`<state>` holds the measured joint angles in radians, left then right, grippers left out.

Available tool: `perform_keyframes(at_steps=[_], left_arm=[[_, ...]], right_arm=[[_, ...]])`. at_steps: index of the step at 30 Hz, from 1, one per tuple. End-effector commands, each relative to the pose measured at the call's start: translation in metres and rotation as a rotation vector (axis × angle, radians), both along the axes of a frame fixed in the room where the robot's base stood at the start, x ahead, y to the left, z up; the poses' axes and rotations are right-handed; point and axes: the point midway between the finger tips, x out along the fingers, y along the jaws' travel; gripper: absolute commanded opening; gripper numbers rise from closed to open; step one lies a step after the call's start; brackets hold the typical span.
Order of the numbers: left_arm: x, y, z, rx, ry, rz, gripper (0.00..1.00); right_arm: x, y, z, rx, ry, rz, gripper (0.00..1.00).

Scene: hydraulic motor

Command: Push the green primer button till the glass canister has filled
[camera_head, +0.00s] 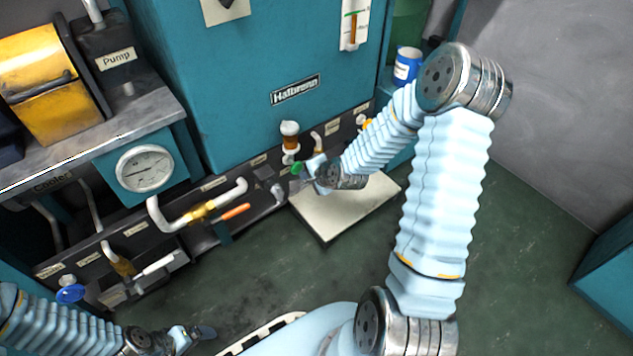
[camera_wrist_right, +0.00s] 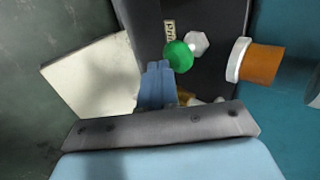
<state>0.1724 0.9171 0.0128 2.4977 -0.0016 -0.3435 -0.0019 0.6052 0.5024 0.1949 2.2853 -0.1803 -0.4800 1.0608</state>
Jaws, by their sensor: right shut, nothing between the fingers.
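The green primer button (camera_head: 297,168) sits on the dark panel below the teal tank. It also shows in the right wrist view (camera_wrist_right: 178,54), where a partly hidden label is beside it. My right gripper (camera_head: 311,167) is shut and empty, with its fingertips (camera_wrist_right: 158,68) right at the button's edge; I cannot tell whether they touch it. The glass canister (camera_head: 290,141) stands upright just above the button, with amber fluid inside and a pale top. It shows amber in the right wrist view (camera_wrist_right: 262,64). My left gripper (camera_head: 197,333) is low at the left, its fingers too small to judge.
A pale square plate (camera_head: 345,208) lies below the panel. To the left are a gauge (camera_head: 145,167), white pipes, an orange-handled valve (camera_head: 235,211) and a blue knob (camera_head: 70,293). A blue-and-white can (camera_head: 407,65) stands behind my right arm.

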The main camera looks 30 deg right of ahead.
Motion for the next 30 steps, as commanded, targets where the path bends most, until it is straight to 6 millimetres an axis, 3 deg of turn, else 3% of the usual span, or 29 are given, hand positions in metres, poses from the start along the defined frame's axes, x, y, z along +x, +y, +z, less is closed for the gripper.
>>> perform_keyframes(at_steps=[4, 15, 23, 30], left_arm=[[0.000, 0.000, -0.001, 0.000, 0.000, 0.000, 0.89], [0.000, 0.000, -0.001, 0.000, 0.000, 0.000, 0.89], [0.000, 0.000, -0.010, 0.000, -0.002, 0.001, 0.89], [0.000, 0.000, -0.009, 0.000, -0.002, 0.001, 0.89]], right_arm=[[0.009, 0.001, 0.000, 0.001, 0.000, 0.001, 0.00], [0.011, 0.001, 0.000, 0.000, 0.001, 0.000, 0.00], [0.038, 0.003, -0.001, 0.000, -0.001, 0.000, 0.00], [0.040, 0.003, 0.000, 0.000, -0.003, 0.000, 0.00]])
